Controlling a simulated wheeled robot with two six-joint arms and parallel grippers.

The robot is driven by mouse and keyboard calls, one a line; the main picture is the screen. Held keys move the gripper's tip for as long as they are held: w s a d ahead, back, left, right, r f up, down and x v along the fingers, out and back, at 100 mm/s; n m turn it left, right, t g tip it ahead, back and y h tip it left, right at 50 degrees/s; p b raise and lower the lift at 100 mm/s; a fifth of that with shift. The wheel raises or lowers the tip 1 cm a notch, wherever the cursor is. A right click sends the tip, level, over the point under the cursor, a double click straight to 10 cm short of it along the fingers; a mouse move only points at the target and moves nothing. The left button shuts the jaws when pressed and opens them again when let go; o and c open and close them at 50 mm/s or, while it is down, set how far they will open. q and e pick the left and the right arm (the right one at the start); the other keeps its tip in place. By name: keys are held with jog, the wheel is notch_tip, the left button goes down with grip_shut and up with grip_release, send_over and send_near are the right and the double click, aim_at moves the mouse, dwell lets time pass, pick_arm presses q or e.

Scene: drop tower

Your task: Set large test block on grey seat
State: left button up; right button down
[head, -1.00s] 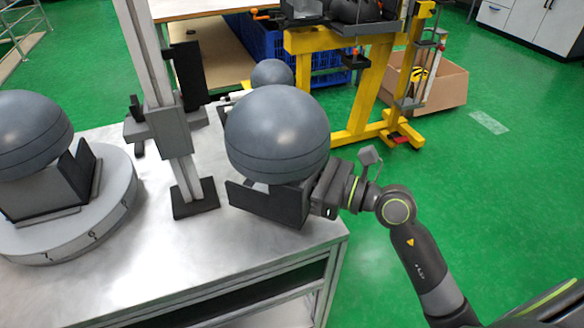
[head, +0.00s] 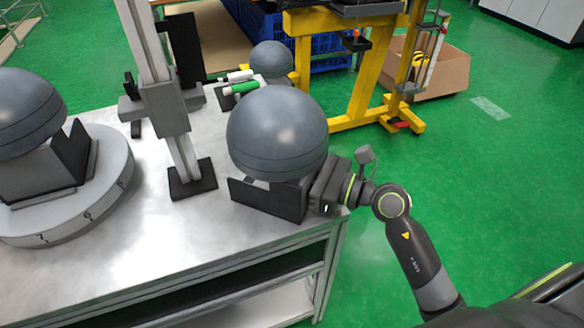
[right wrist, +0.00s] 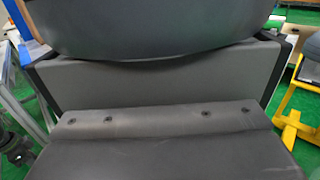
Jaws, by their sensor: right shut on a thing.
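My right gripper (head: 272,196) is shut on a large test block with a dark blue-grey dome (head: 277,133) on top, over the table's right end. In the right wrist view the dome (right wrist: 155,25) hangs above a grey face (right wrist: 155,85), with dark plates at both sides. Its underside is hidden, so I cannot tell whether it touches the table. A similar domed block (head: 28,110) stands on a round grey platform (head: 50,222) at the left, beside dark upright plates. I cannot tell which surface is the grey seat. My left gripper is not in view.
The drop tower's pale post (head: 150,60) rises from a dark foot (head: 193,180) left of the held block. A smaller dome (head: 271,58) and a green cylinder (head: 240,88) are behind it. The metal table (head: 130,260) is bare in front. A yellow stand (head: 368,75) is beyond.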

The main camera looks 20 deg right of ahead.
jog(key=c, duration=1.9)
grip_release()
jog(key=shift+f, duration=0.2)
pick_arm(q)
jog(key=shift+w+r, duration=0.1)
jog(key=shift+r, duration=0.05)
pick_arm(e)
jog(key=o, duration=0.4)
jog(key=shift+r, duration=0.1)
jog(key=shift+o, duration=0.2)
jog(key=shift+r, duration=0.1)
